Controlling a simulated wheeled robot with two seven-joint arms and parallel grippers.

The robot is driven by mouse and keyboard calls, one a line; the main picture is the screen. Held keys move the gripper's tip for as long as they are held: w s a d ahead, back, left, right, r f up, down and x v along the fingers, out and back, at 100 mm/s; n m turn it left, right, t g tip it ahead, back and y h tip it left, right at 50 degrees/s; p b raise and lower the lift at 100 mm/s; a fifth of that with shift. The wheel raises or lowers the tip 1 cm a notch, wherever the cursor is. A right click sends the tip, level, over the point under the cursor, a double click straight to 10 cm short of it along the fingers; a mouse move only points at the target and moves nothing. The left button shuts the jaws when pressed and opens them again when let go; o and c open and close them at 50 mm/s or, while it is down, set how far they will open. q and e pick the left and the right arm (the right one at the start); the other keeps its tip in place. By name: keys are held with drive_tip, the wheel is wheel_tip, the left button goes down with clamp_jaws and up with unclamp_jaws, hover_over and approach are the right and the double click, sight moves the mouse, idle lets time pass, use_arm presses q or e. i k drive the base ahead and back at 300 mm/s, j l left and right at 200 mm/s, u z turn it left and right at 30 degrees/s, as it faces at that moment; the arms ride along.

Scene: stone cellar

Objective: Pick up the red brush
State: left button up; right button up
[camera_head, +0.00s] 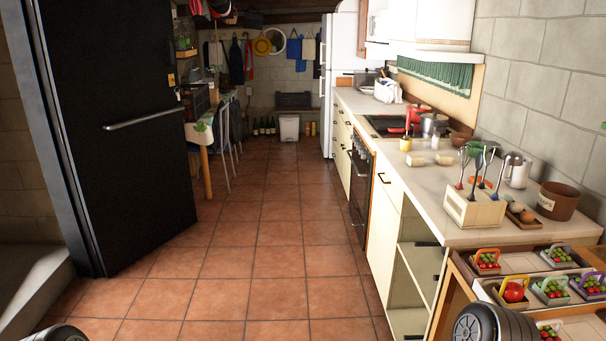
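No brush can be made out for certain. A wooden utensil box (462,213) stands on the near end of the right counter, holding several upright utensils (476,165). Small red and blue parts show low on these utensils, too small to tell whether one is a brush. A red object (412,119) of unclear kind stands farther back on the counter, by the stove. Neither gripper is in view; only dark rounded parts of my arms show at the bottom left and bottom right.
The counter (420,185) runs along the right wall. Shelves with small vegetable baskets (487,262) are at lower right. A large black door (115,130) stands left. The tiled floor (265,245) between is clear.

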sight(407, 138)
drive_tip(key=i+j+z, duration=0.1)
drive_tip(key=i+z, duration=0.15)
drive_tip(key=i, duration=0.25)
drive_tip(key=i+j+z, duration=0.15)
drive_tip(key=i+z, duration=0.15)
drive_tip(key=i, duration=0.2)
drive_tip(key=i+j+z, duration=0.25)
drive_tip(key=i, duration=0.2)
drive_tip(key=i+j+z, duration=0.3)
drive_tip(key=i+j+u, duration=0.1)
drive_tip(key=u, duration=0.8)
drive_tip(key=i+u, duration=0.2)
drive_tip(key=i, duration=4.2)
drive_tip(key=z, duration=3.45)
